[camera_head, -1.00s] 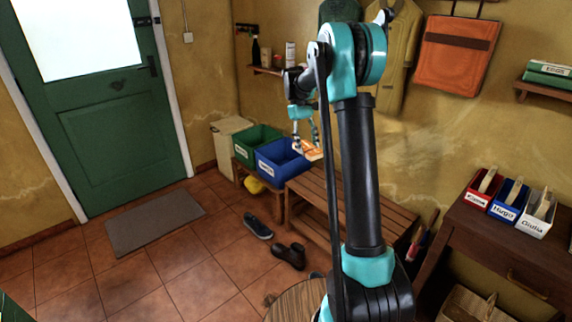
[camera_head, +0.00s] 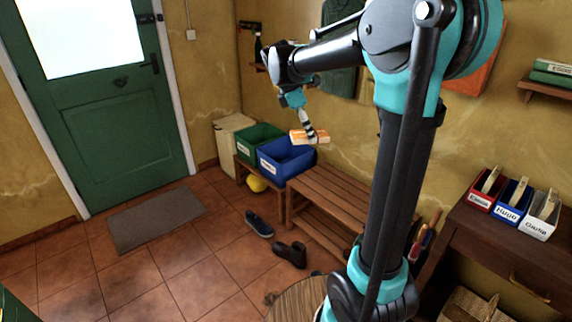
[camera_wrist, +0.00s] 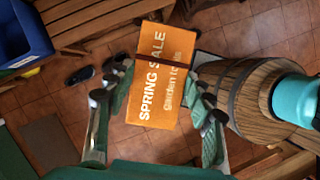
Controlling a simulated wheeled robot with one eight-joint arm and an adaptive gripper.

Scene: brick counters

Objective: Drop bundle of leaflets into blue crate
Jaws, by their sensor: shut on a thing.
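The bundle of leaflets (camera_wrist: 163,78) is orange with white "SPRING SALE" print and a dark band around it. My gripper (camera_wrist: 160,92) is shut on it, one finger on each side, in the wrist view. In the head view the bundle (camera_head: 309,136) is held in the air near the right rim of the blue crate, and my gripper (camera_head: 309,127) shows above it. The blue crate (camera_head: 272,167) stands on a low wooden stand and looks open at the top. A corner of it shows at the upper left of the wrist view (camera_wrist: 32,28).
A green crate (camera_head: 245,152) stands left of the blue one. A slatted wooden bench (camera_head: 325,191) is right of it. A round barrel-like wooden piece (camera_head: 300,300) is nearer. Shoes (camera_head: 259,223) lie on the tiled floor. Small labelled bins (camera_head: 511,201) stand on the right cabinet.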

